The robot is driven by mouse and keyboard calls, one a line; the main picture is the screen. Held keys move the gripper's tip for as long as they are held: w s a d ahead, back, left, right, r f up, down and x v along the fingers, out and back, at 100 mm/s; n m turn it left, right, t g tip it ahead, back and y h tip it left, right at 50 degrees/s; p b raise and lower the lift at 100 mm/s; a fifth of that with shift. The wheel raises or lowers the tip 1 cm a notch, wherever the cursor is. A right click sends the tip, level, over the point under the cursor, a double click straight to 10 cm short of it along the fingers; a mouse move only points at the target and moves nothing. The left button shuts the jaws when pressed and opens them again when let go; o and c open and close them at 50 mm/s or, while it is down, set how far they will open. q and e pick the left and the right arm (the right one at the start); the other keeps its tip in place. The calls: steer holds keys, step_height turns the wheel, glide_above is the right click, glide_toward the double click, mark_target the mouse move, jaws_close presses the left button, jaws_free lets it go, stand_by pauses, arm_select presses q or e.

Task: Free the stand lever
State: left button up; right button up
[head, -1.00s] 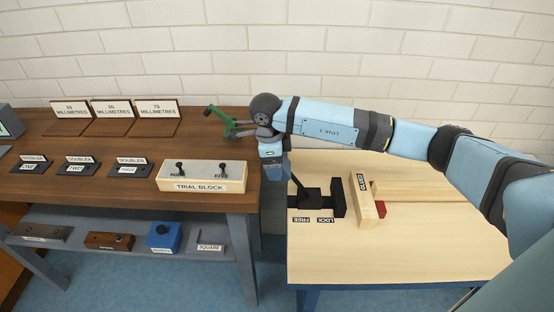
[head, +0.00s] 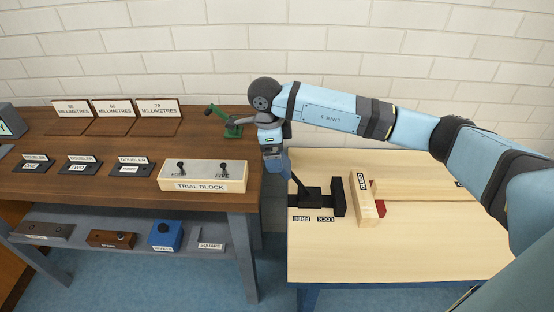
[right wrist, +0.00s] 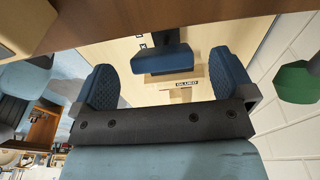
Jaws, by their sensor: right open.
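The stand's black lever mount (head: 311,196) is on the pale table, with a thin dark lever slanting up and left from it toward my gripper. The lever's top is hidden behind the gripper. Upside-down labels read FREE (head: 301,219) and LOCK (head: 325,219) in front. My right gripper (head: 276,172) points down just left of the lever; I cannot tell if they touch. In the right wrist view its two blue fingers (right wrist: 165,80) are wide apart, with a dark blue block (right wrist: 162,58) showing between and beyond them. My left gripper is out of view.
A wooden bar labelled GLUED (head: 361,200) stands right of the mount, beside a red piece (head: 380,208). A green tool (head: 232,124) and the trial block (head: 202,177) are on the brown bench at left. The pale table's front is clear.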

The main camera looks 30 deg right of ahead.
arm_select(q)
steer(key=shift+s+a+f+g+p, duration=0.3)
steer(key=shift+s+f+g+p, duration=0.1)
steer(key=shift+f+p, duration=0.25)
arm_select(e)
step_height(320, 180, up, 9)
steer(key=shift+w+a, duration=0.25)
steer(key=shift+a, duration=0.2)
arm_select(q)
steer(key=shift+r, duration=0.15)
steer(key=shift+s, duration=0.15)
